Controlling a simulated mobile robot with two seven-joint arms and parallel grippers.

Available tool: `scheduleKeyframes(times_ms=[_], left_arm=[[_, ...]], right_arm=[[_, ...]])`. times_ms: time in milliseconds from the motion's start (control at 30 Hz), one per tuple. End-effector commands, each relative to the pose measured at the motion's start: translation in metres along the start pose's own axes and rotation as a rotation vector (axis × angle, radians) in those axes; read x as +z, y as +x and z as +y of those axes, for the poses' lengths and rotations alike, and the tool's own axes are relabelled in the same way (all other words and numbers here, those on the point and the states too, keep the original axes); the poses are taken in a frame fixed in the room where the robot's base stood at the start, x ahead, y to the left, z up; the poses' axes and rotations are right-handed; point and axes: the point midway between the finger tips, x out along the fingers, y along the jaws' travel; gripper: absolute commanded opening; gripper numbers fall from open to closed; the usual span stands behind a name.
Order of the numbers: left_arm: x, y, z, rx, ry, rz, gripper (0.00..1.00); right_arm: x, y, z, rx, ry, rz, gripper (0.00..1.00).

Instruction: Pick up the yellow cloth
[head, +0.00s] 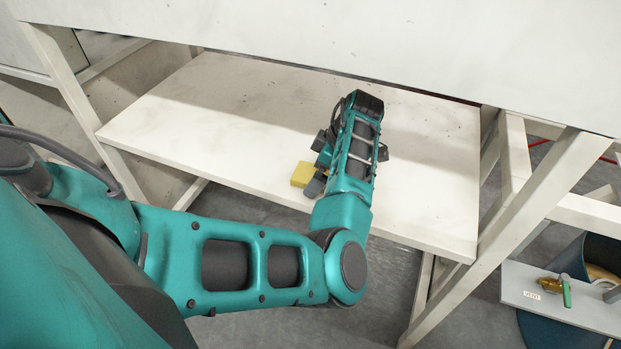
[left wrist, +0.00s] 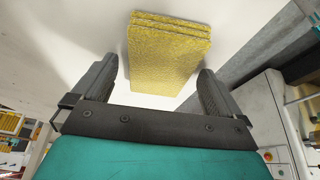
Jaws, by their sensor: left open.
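The yellow cloth (head: 301,174) lies on the white lower shelf near its front edge, and my left arm partly hides it. In the left wrist view the cloth (left wrist: 168,52) is a folded, layered yellow block with a rough surface. My left gripper (head: 317,164) is low over the shelf, just right of the cloth. In the left wrist view its two dark fingers (left wrist: 157,70) are spread wide and empty. The cloth lies ahead of the gap between them, its near end reaching toward the fingertips. Contact cannot be judged. My right gripper is not in view.
The white shelf (head: 220,100) is otherwise bare. An upper white panel (head: 400,40) overhangs its back, and slanted legs (head: 520,230) frame the sides. A grey panel with a brass valve (head: 555,286) and green handle stands at lower right.

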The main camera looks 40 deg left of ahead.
Motion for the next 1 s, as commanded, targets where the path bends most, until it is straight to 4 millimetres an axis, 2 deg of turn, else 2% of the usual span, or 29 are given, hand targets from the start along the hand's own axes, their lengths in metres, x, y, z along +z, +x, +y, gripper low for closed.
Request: scheduleKeyframes(times_ms=[267,867,1000], left_arm=[[0.0015,-0.0001,-0.0001,0.000,0.000,0.000,1.00],[0.0013,0.0003,-0.0003,-0.001,0.000,0.000,0.43],[0.0012,0.0003,-0.0003,-0.001,0.000,0.000,0.42]], right_arm=[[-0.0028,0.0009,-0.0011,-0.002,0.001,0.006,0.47],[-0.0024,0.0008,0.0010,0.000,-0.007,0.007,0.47],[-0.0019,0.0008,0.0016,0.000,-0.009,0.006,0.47]])
